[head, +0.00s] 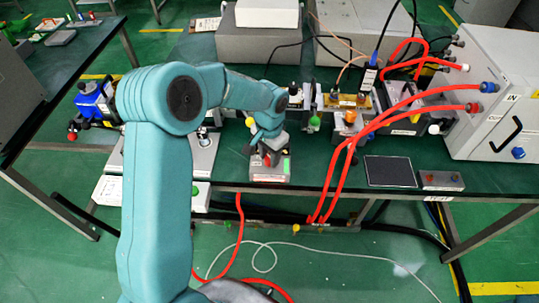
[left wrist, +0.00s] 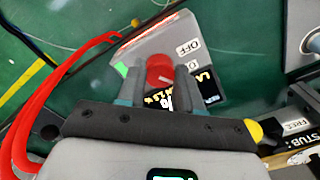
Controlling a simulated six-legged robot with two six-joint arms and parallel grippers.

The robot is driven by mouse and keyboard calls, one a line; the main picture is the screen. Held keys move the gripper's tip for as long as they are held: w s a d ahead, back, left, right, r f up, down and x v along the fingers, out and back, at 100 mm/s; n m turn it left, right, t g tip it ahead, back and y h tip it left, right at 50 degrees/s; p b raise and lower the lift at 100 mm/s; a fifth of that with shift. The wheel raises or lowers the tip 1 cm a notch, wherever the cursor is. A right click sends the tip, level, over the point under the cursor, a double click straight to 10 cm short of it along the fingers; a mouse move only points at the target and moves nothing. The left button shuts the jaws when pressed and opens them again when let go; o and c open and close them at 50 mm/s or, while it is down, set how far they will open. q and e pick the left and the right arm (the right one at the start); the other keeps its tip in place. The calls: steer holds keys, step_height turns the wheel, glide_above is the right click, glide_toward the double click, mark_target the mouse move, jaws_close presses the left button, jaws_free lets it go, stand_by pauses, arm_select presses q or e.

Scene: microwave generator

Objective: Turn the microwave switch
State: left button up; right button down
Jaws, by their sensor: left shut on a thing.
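The switch is a red knob (left wrist: 159,70) on a small grey box with a green patch, an OFF label and a dark display. The switch box (head: 270,172) sits at the front edge of the green table in the head view. My left gripper (head: 266,157) reaches down onto it from above and hides most of the knob there. In the left wrist view, the fingers of my left gripper (left wrist: 157,82) stand on either side of the knob, shut on it. My right gripper is in neither view.
Red hoses (head: 350,143) run from the white cabinet (head: 500,95) at right and over the table edge. Brass and black waveguide parts (head: 345,101) stand behind the switch box. A dark flat pad (head: 390,171) lies to its right.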

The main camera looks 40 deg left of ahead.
arm_select(q)
steer(key=shift+f+n+b, duration=0.15)
steer(key=shift+n+b, duration=0.7)
steer(key=shift+n, duration=0.25)
steer(key=n+b, duration=0.1)
steer(key=n, duration=0.1)
steer(key=shift+n+b, duration=0.3)
steer(key=shift+n, duration=0.1)
steer(key=n+b, duration=0.1)
steer(key=n, duration=0.2)
steer(key=shift+d, duration=0.1)
steer(key=shift+n+b, duration=0.65)
steer(key=shift+n, duration=0.75)
steer(key=shift+r+n, duration=0.2)
steer(key=shift+n, duration=0.1)
steer(key=o, duration=1)
steer(key=shift+o, duration=0.2)
step_height(320, 180, up, 16)
steer(key=p, duration=0.1)
steer(key=shift+r+p, duration=0.2)
steer(key=shift+p, duration=0.1)
